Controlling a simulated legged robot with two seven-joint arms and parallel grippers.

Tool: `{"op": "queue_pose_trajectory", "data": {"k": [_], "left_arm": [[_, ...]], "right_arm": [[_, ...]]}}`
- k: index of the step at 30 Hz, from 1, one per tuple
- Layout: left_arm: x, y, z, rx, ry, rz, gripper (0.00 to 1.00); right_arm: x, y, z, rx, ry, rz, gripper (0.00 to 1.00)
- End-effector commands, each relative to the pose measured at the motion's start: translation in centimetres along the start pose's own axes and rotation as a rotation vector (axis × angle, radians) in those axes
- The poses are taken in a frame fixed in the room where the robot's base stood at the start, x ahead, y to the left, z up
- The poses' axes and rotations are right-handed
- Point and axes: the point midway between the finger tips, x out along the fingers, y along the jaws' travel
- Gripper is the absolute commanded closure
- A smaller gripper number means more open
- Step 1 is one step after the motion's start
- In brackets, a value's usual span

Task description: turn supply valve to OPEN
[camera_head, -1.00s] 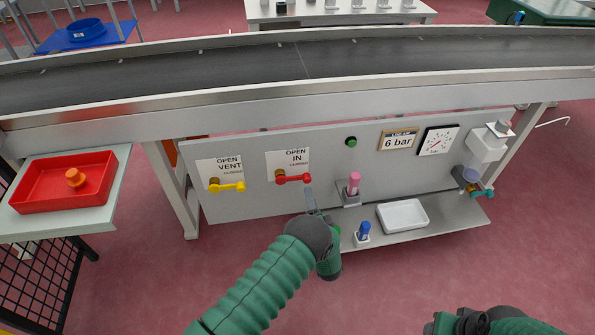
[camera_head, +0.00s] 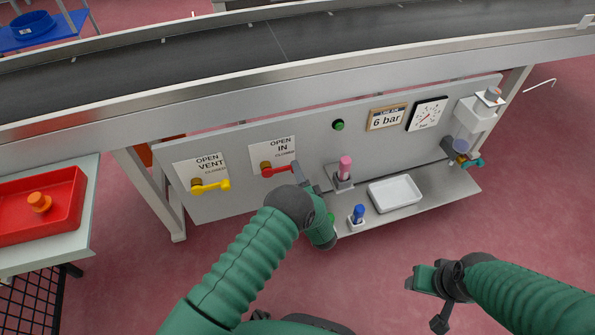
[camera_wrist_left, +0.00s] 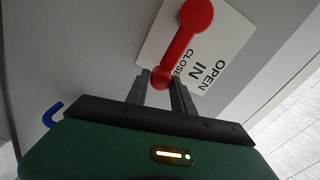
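The red valve handle (camera_head: 279,170) sits on the panel under the "OPEN IN CLOSED" label (camera_head: 272,152). It lies nearly level, its free end pointing right. In the left wrist view the red handle (camera_wrist_left: 184,40) runs down to a round end knob. My left gripper (camera_head: 300,173) is at that free end; in the wrist view its two fingers (camera_wrist_left: 163,80) stand apart, with the knob between their tips. Whether they touch it is not clear. My right gripper (camera_head: 426,302) is low at the right, its fingers apart and empty, away from the panel.
A yellow handle (camera_head: 211,186) under "OPEN VENT" is left of the red one. A shelf below holds a pink-topped item (camera_head: 344,166), a blue-topped item (camera_head: 357,214) and a white tray (camera_head: 395,193). A gauge (camera_head: 427,115) is at right. A conveyor (camera_head: 300,45) runs above.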

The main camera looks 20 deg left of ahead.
Motion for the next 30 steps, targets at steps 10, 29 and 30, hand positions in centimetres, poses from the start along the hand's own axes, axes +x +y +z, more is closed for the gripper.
{"op": "queue_pose_trajectory", "data": {"k": [10,29,30], "left_arm": [[0.0,0.17,0.22,0.004,-0.006,0.003,1.0],[-0.19,0.37,0.14,0.004,-0.003,0.008,1.0],[-0.2,0.38,0.14,0.004,-0.003,0.009,1.0]], "right_arm": [[0.01,-0.02,-0.01,-0.001,0.0,0.0,0.5],[0.02,-0.02,0.0,-0.001,0.0,0.0,0.5],[0.03,-0.02,0.0,-0.001,0.0,0.0,0.5]]}}
